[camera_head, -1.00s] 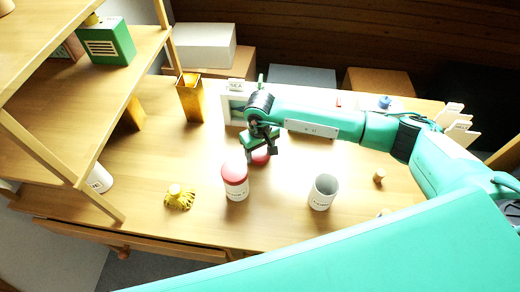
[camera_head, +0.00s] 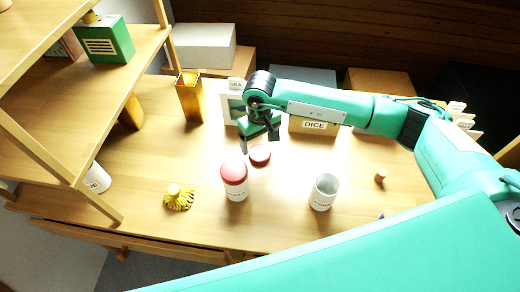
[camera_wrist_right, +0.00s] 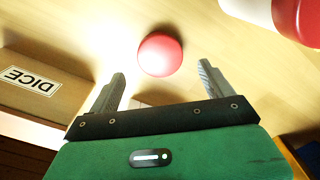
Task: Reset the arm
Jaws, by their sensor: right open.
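My right arm comes in from the right in the head view, and its gripper (camera_head: 261,142) hangs above the wooden table (camera_head: 290,228). In the right wrist view the right gripper (camera_wrist_right: 160,88) is open with nothing between its fingers. A red round lid (camera_head: 260,155) lies on the table just below the gripper; it also shows beyond the fingertips in the wrist view (camera_wrist_right: 160,54). A white can with a red top (camera_head: 235,182) stands left of the lid. My left gripper is not in view.
A white cup (camera_head: 323,192), a small wooden peg (camera_head: 380,177) and a yellow object (camera_head: 179,198) stand on the table. A box marked DICE (camera_head: 315,124) and a brass vase (camera_head: 190,98) stand behind. Wooden shelves (camera_head: 75,120) hold a green box (camera_head: 106,40) at left.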

